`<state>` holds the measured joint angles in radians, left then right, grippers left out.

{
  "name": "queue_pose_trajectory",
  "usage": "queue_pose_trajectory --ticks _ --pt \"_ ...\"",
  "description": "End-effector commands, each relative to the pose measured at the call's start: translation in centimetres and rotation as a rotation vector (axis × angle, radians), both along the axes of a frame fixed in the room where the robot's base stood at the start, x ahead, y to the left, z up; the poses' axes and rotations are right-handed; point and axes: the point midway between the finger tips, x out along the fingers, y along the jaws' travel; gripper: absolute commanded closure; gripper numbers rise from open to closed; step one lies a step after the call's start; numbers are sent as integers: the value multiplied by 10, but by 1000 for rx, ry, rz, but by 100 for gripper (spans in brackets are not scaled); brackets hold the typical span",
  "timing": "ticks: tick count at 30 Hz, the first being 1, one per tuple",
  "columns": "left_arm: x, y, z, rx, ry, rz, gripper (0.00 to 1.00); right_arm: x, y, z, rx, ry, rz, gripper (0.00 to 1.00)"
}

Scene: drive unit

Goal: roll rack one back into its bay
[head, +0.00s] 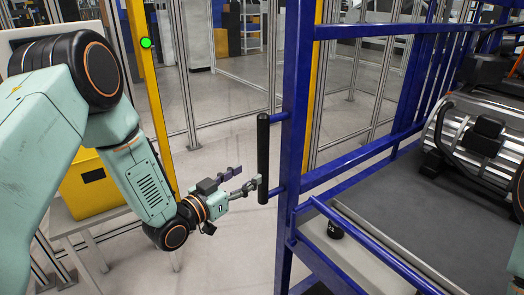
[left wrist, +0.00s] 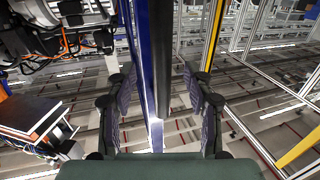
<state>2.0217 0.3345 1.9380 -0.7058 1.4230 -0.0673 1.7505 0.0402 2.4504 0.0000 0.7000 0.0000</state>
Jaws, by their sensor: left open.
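The blue-framed rack (head: 298,95) stands upright at centre right in the head view, with a drum-shaped silver unit (head: 475,140) on its dark shelf. A vertical black handle (head: 263,155) is fixed to its near left post. My left gripper (head: 249,178) is open, its fingertips just left of the handle's lower part. In the left wrist view the black handle (left wrist: 162,60) and the blue post (left wrist: 142,60) show between the two spread fingers (left wrist: 160,110). I cannot tell whether either finger touches the handle. My right gripper is not in view.
A yellow bin (head: 92,187) on a pale stand is at the left, behind my left arm. A yellow post (head: 150,95) with a green light stands near it. Metal-framed fencing (head: 185,75) runs behind. The pale floor (head: 235,225) left of the rack is clear.

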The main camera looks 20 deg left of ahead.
Motion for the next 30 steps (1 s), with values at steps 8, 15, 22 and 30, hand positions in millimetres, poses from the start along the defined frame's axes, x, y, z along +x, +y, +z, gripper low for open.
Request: queue_pose_trajectory --ticks 8,15,22,30 --pt "28 -12 3 2 -12 -5 48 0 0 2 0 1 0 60" --pt "60 -22 2 1 -9 0 48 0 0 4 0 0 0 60" --pt "72 -27 2 0 -8 2 48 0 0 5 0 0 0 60" --pt "73 -28 2 -1 -7 3 49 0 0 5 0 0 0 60"
